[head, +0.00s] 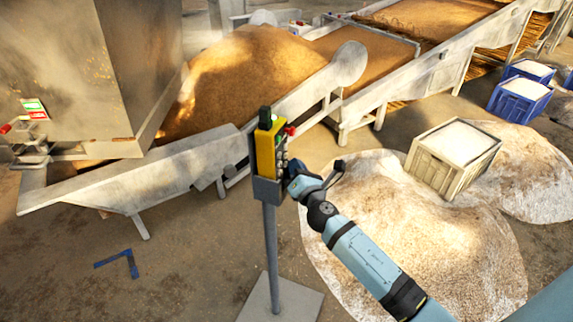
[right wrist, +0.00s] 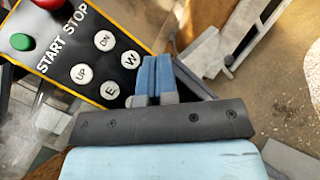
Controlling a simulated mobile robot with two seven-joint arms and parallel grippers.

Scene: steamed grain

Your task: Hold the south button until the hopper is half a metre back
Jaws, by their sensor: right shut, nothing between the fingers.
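The yellow button box (head: 266,150) stands upright on a grey post with a square base. In the right wrist view its black face (right wrist: 72,45) shows a green START button, a red STOP button, and white buttons marked UP, DN, E and W. No south button is visible; the face beyond E and W is hidden behind my right gripper. My right gripper (head: 290,172) is shut and empty at the lower part of the box. Its blue fingertips (right wrist: 155,68) are beside the W button; I cannot tell whether they touch or press anything. The big metal hopper (head: 75,70) is at the upper left.
A sloping metal chute (head: 150,180) runs behind the box, with a heap of brown grain (head: 240,75) beyond. A wooden crate (head: 453,160) stands on pale spilled grain at right, with blue crates (head: 520,98) further back. A blue L-shaped mark (head: 118,263) lies on open floor.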

